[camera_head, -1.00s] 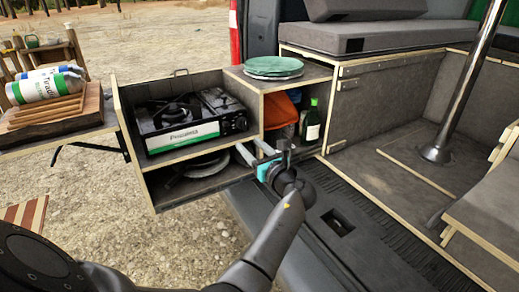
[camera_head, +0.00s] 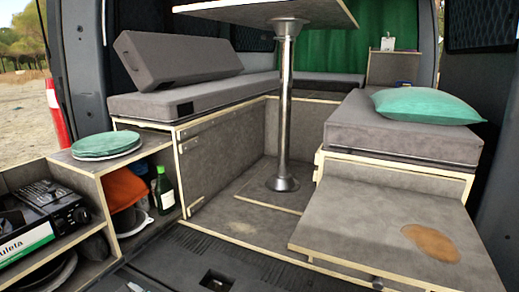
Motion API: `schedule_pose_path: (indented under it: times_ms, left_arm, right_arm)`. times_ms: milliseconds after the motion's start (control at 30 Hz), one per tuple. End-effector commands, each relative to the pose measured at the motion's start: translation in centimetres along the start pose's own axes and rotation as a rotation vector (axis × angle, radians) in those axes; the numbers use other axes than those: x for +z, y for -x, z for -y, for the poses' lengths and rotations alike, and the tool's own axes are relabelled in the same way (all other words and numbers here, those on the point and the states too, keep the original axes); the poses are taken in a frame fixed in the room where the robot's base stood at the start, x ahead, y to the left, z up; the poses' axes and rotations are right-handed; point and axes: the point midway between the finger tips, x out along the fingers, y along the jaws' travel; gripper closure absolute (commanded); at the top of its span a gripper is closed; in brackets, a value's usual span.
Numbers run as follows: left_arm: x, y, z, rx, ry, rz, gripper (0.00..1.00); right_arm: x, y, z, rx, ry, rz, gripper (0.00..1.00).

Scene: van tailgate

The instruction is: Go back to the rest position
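Neither of my grippers shows in the head view now, and no part of my arms is visible. The view looks into the van over the kitchen unit (camera_head: 97,197) at the left. The unit's shelf holds the black camping stove (camera_head: 68,208), which is cut off by the left edge. Green-topped plates (camera_head: 106,144) lie stacked on the unit's top. An orange item (camera_head: 122,187) and a dark green bottle (camera_head: 164,190) stand in the compartment below the plates.
A metal table post (camera_head: 284,110) rises from the van floor at the middle. A bench with grey cushions (camera_head: 190,100) runs along the left. A bench with a green pillow (camera_head: 424,105) is at the right, with a low board (camera_head: 390,228) before it bearing a brown stain.

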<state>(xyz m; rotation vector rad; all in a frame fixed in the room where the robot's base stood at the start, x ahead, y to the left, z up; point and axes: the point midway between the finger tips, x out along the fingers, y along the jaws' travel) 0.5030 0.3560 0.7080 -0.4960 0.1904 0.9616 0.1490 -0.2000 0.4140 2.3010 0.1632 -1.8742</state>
Motion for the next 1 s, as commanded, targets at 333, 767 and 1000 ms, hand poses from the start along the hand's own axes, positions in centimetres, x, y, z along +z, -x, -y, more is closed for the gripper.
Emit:
schedule_pose_path:
  times_ms: [333,767,1000]
  left_arm:
    - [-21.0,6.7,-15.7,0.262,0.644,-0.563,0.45]
    - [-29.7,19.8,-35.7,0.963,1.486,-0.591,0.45]
    - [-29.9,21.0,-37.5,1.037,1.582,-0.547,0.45]
  right_arm:
    - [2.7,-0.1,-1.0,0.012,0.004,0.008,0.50]
    - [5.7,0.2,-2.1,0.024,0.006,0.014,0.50]
    - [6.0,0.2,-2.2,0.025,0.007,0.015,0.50]
